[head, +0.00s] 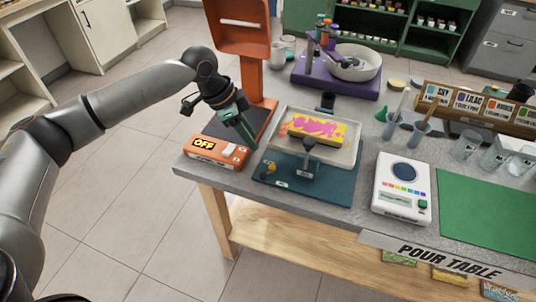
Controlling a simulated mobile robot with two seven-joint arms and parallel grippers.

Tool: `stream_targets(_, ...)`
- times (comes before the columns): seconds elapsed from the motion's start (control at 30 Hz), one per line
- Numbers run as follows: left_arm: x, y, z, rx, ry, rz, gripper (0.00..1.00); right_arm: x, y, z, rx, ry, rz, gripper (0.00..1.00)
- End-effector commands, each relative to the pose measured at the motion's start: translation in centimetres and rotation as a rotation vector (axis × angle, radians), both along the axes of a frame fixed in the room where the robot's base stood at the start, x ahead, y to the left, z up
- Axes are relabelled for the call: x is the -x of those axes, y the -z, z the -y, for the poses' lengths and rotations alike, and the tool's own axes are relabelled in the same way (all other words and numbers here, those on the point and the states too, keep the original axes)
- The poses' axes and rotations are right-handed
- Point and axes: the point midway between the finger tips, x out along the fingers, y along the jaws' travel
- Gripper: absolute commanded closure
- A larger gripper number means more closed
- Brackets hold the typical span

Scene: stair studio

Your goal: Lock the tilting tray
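The tilting tray (350,155) is a pale shallow tray on a teal base (335,191) at the table's near left. A yellow block with pink patches (318,130) lies in it. A dark grey T-shaped handle (307,158) stands at the tray's near side. My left gripper (251,143) points down just left of the tray, apart from handle and knob. Its finger gap is too small to tell. My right gripper is out of view.
An orange box reading OFF (218,153) lies close beside my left gripper, below an orange stand (249,52). A white scale (402,186) and green mat (490,215) are to the right. A purple-based bowl machine (337,82) stands behind.

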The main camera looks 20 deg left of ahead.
Motion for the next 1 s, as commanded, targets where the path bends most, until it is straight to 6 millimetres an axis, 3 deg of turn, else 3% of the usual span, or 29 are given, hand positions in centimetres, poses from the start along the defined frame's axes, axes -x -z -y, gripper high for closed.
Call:
stream_targets(0.17,-0.2,1.1,0.3,-0.002,0.001,-0.006,0.61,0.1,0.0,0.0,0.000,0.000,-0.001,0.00)
stream_targets(0.5,-1.5,7.4,2.7,-0.002,-0.001,-0.005,0.61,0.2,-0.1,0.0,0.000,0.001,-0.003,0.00)
stream_targets(0.7,-2.0,10.2,3.7,0.000,-0.001,-0.003,0.61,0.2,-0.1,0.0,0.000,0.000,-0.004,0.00)
stream_targets(1.0,-2.3,11.4,4.1,-0.001,-0.001,-0.001,0.61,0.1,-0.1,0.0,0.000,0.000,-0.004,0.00)
